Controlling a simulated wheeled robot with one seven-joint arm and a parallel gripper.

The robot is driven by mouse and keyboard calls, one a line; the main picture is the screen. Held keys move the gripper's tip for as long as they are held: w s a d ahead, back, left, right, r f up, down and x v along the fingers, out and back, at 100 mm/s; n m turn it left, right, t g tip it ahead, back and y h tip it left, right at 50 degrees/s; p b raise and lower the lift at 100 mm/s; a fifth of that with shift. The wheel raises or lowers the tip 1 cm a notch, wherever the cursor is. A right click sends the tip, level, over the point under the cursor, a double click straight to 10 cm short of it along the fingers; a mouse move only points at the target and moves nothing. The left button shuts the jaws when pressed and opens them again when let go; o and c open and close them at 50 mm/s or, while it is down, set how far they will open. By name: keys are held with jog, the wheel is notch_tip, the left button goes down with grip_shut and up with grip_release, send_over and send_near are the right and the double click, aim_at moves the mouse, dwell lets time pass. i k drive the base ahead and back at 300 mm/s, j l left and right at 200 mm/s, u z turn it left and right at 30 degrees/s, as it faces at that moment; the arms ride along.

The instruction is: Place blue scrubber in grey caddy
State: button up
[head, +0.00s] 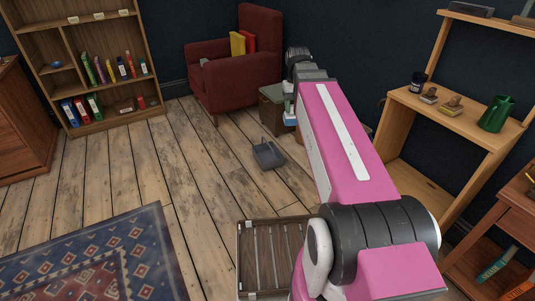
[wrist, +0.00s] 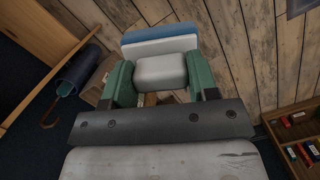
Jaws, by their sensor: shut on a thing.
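My gripper (head: 290,113) is in the upper middle of the head view, above the floor near a low chest. In the wrist view my gripper (wrist: 160,80) has green fingers, shut on the blue scrubber (wrist: 158,34). The scrubber has a blue layer, a white layer and a pale grey block between the fingers. A small blue part of the scrubber (head: 290,122) shows in the head view. The grey caddy (head: 268,155) stands on the wooden floor, below and left of my gripper and apart from it. A grey corner at the wrist view's top right may be the caddy; I cannot tell.
A low chest (head: 271,112) stands behind my gripper, and a red armchair (head: 236,75) is at the back. A slatted wooden rack (head: 272,255) is in front. A wooden shelf unit (head: 455,115) stands at the right. Floor left of the caddy is clear.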

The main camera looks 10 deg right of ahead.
aim_at(268, 152)
jog(key=i+j+z, duration=0.2)
jog(key=i+j, duration=0.5)
jog(key=i+j+z, duration=0.2)
jog(key=i+j, duration=0.6)
